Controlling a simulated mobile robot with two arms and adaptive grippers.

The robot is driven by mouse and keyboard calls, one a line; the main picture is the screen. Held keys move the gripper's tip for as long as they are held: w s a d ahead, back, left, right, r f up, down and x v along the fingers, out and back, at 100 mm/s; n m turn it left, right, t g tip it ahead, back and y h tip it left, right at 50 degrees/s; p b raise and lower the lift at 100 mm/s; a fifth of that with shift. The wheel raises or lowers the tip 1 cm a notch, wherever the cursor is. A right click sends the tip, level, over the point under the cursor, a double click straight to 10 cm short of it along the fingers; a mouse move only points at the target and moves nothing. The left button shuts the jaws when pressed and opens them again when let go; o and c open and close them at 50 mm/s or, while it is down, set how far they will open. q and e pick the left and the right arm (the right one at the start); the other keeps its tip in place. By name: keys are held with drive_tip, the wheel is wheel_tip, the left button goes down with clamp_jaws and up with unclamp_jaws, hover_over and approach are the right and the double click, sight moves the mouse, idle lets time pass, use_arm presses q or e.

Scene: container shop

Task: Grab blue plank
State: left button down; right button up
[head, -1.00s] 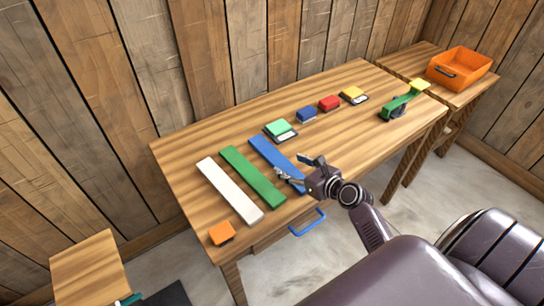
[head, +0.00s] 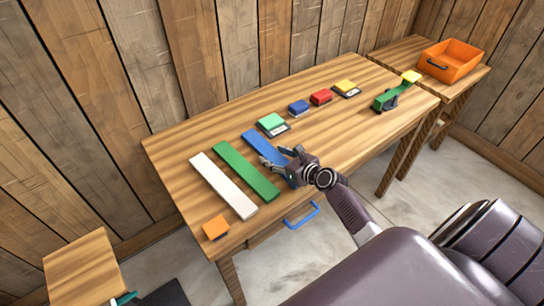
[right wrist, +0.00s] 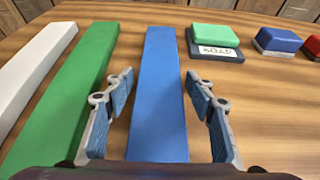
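The blue plank (head: 257,142) lies on the wooden table, right of the green plank (head: 246,171) and the white plank (head: 223,186). My right gripper (head: 281,157) is open over the blue plank and hides its near part in the head view. In the right wrist view the blue plank (right wrist: 158,85) runs lengthwise between the two open fingers of the right gripper (right wrist: 160,90), with a gap on each side. My left gripper is not in view.
A green block (head: 271,121), blue block (head: 299,106), red block (head: 321,97) and yellow block (head: 345,86) stand in a row behind. An orange block (head: 216,227) lies at the near left corner. An orange bin (head: 451,62) stands on the right table.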

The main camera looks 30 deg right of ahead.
drive_tip(key=c, duration=1)
drive_tip(key=shift+r, duration=0.1)
